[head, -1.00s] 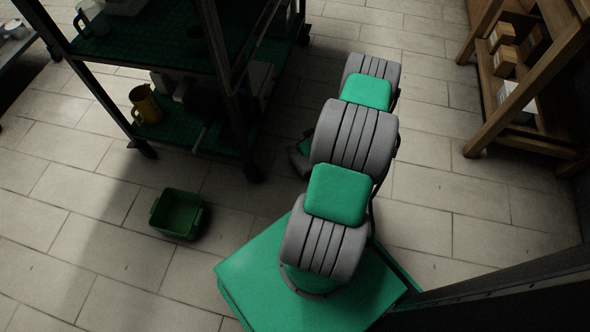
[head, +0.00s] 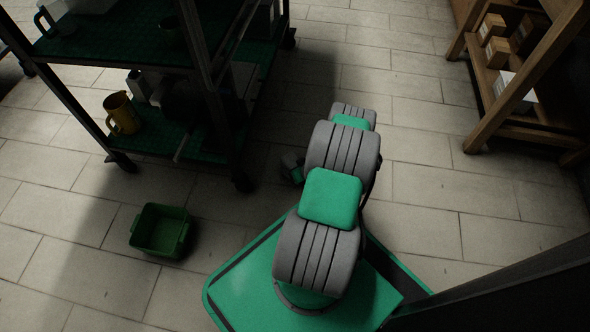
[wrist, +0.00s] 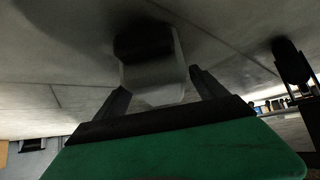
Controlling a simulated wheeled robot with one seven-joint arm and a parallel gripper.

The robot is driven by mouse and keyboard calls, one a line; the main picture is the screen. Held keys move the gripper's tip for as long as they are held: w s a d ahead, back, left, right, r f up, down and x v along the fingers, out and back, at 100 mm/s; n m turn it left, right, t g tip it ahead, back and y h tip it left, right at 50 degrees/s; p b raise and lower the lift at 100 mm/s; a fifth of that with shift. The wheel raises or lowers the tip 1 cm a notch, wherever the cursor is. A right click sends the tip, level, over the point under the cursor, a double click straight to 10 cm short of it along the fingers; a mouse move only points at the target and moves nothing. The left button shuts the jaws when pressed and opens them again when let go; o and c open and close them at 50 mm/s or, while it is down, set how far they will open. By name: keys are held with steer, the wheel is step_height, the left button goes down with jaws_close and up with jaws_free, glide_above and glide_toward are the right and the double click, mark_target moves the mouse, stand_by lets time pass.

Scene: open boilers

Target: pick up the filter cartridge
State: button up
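In the wrist view, a pale cylinder with a black end (wrist: 152,70), which looks like the filter cartridge, lies just ahead of my gripper (wrist: 160,90). The two dark fingers are spread apart, one on each side of its near end. A gap shows beside the right finger; whether the left finger touches it I cannot tell. The pale floor is close behind it, with a dark shadow around the black end.
A dark shelf rack with green shelves (head: 150,140) stands at left, with a yellow jug (head: 122,113) on its low shelf. A green bin (head: 160,230) sits on the floor before it. A wooden rack (head: 480,85) with boxes stands at right. Tiled floor between them is open.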

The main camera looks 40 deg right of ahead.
jaws_close()
stand_by(0.7)
